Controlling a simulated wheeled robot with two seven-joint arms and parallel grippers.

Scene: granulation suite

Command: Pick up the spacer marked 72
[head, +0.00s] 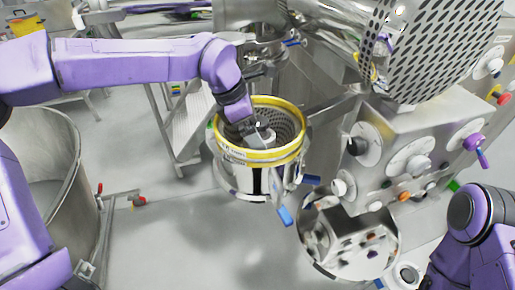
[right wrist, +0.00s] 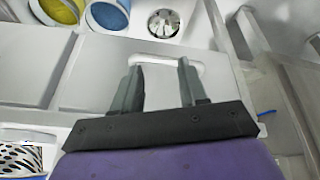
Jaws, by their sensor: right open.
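I cannot make out a spacer marked 72 in either view; no such number is readable. My left gripper (head: 258,132) reaches down into the mouth of a yellow-rimmed steel vessel (head: 232,155). A small pale grey piece (head: 267,136) shows right by its fingers; I cannot tell whether it is held or what it is. My right gripper (right wrist: 161,88) is open, with nothing between its two fingers. It is over a pale grey panelled surface (right wrist: 95,72). In the head view only part of my right arm shows, at the lower right.
A yellow container (right wrist: 62,10), a blue container (right wrist: 108,14) and a finned metal part (right wrist: 164,23) lie beyond the right gripper. A perforated metal piece (right wrist: 20,158) is at lower left. A control box with knobs (head: 390,150) stands right of the vessel.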

